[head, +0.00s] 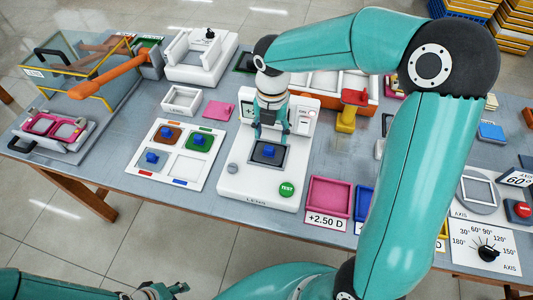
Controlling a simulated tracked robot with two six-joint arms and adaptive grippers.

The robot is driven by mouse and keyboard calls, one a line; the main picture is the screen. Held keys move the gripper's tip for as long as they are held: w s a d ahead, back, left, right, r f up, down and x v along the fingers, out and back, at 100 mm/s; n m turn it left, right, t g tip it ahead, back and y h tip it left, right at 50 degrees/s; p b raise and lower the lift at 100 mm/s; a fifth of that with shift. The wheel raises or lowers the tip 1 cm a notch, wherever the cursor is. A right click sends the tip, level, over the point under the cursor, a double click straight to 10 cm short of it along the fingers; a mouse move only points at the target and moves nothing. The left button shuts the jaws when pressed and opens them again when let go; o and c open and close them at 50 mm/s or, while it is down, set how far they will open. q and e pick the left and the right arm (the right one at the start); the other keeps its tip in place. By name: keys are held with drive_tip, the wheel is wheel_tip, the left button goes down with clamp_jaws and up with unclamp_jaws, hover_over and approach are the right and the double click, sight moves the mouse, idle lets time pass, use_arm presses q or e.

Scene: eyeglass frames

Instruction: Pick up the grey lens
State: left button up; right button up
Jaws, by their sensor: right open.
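A dark grey square lens (260,160) with a small blue knob on top lies on the stage of the white lens-measuring device (240,180). My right gripper (271,138) points down over the lens, its fingers apart just above and behind the blue knob in the picture. I cannot tell whether the fingertips touch the lens. My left gripper (158,291) is low at the bottom edge, far from the lens, and only partly in view; its jaw state is unclear.
A white tray (162,184) left of the device holds brown, green and blue lenses; its fourth compartment looks empty. A pink bin (328,197) marked +2.50 D stands right of the device. Pink eyeglass frames (55,127) lie far left. My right arm hides part of the table's right side.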

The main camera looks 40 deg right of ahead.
sight(269, 148)
drive_tip(key=shift+w+a+f, duration=0.1)
drive_tip(key=shift+f, duration=1.45)
drive_tip(key=shift+w+a+f, duration=0.1)
drive_tip(key=shift+f, duration=1.45)
clamp_jaws()
drive_tip(key=shift+r, duration=0.2)
wheel_tip(269, 148, up, 20)
drive_tip(key=p, duration=0.1)
drive_tip(key=shift+f, duration=0.15)
